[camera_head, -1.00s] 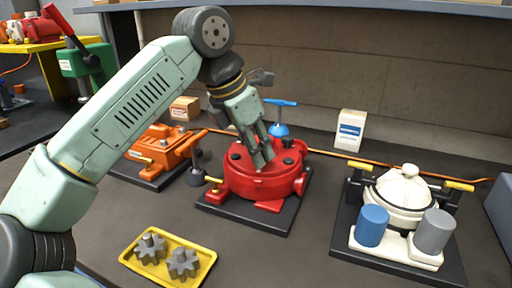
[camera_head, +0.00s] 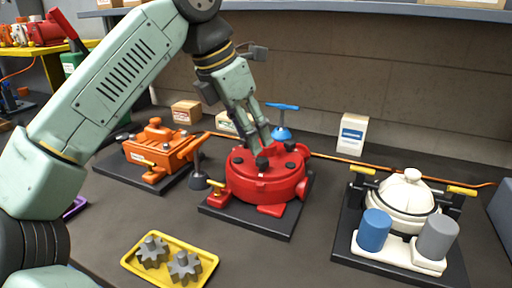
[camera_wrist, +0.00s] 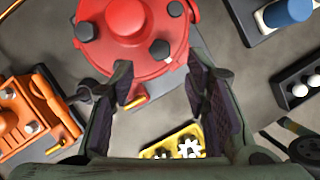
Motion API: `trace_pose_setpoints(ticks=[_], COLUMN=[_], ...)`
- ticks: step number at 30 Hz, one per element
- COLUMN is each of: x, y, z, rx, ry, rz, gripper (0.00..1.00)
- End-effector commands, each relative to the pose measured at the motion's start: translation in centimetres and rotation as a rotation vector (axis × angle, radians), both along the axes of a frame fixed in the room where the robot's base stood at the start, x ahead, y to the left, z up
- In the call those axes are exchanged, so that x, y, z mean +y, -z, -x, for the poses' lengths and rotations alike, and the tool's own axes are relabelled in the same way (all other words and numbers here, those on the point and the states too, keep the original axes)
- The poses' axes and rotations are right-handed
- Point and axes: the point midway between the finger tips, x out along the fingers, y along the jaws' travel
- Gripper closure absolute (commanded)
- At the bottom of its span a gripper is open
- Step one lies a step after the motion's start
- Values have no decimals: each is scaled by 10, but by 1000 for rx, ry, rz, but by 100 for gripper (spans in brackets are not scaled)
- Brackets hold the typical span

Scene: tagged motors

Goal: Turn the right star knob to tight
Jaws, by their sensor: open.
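The red round motor (camera_head: 264,185) stands on a black base plate, with several dark knobs on its top. One knob (camera_head: 262,163) is near the front of the top and another (camera_head: 290,146) is at the right. In the wrist view the red motor (camera_wrist: 125,50) is at the top, with a dark knob (camera_wrist: 160,49) beside a small white mark and another (camera_wrist: 87,31) at the left. My gripper (camera_head: 256,143) is open and empty above the red motor. Its fingers (camera_wrist: 162,92) point toward the motor, apart from the knobs as far as I can tell.
An orange motor (camera_head: 155,150) stands to the left, a white one (camera_head: 402,200) to the right. A yellow tray (camera_head: 128,262) with grey gears lies in front. A blue T-handled tool (camera_head: 282,122) and a white box (camera_head: 351,134) stand behind.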

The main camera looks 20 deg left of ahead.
Motion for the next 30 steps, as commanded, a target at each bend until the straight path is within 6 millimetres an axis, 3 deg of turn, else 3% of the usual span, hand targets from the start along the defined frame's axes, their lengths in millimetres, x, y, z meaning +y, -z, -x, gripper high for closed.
trace_pose_setpoints(ticks=[3,10,30], x=[6,12,13], y=[-24,-53,-58], z=[8,18,20], rx=[-2,0,0], ry=[-3,-1,0], rz=[0,0,0], gripper=[57,57,57])
